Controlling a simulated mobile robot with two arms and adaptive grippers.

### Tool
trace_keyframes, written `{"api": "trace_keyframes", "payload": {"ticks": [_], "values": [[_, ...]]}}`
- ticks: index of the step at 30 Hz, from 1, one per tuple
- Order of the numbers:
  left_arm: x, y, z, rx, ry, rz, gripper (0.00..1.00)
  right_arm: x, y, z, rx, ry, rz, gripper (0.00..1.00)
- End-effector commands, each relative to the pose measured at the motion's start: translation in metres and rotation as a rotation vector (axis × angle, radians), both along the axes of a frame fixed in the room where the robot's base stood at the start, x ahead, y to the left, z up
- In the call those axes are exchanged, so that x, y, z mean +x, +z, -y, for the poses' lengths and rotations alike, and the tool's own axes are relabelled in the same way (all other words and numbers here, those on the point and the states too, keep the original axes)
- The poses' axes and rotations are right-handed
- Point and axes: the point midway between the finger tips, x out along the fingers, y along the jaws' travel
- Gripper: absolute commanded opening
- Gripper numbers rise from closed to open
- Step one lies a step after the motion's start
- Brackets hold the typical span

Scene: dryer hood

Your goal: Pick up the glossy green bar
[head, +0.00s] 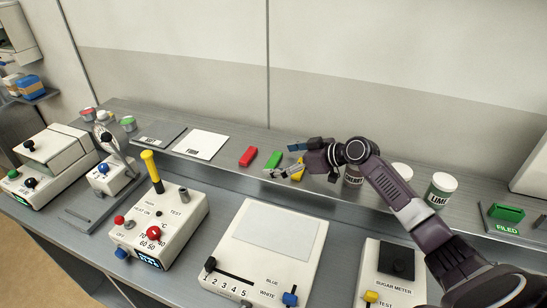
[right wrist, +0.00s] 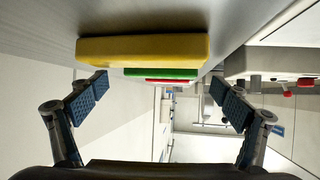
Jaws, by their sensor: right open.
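The glossy green bar (head: 273,160) lies on the raised back shelf, between a red bar (head: 248,156) on its left and a yellow bar (head: 299,170) on its right. My right gripper (head: 285,160) is open and empty at the row of bars, and its fingers partly cover the yellow bar. In the right wrist view the yellow bar (right wrist: 142,48) is nearest. The green bar (right wrist: 160,72) shows beyond it, largely hidden, with the red bar (right wrist: 170,81) behind. The open fingers (right wrist: 160,90) stand to either side, with no contact visible. My left gripper is out of view.
Jars stand along the shelf to the right, including a lime jar (head: 440,190). A white card (head: 200,145) and a dark plate (head: 160,134) lie left of the bars. Below the shelf stand a control box (head: 185,220), a flat panel device (head: 265,235) and a sugar meter (head: 393,270).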

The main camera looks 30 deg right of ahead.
Motion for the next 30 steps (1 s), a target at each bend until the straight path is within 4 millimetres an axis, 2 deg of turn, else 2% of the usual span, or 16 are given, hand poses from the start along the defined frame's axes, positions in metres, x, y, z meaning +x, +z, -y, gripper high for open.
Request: {"api": "trace_keyframes", "payload": {"ticks": [3,10,22,30], "values": [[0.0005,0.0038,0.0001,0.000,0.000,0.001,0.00,0.0067,-0.0038,-0.0041,0.000,0.000,0.000,0.93],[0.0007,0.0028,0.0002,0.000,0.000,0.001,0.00,0.0069,-0.0059,-0.0046,-0.001,0.000,0.000,0.93],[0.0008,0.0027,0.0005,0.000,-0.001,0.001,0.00,0.0067,-0.0057,-0.0044,-0.001,0.000,0.000,0.49],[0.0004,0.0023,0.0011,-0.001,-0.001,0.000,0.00,0.0068,-0.0047,-0.0043,-0.001,0.000,0.000,0.47]]}}
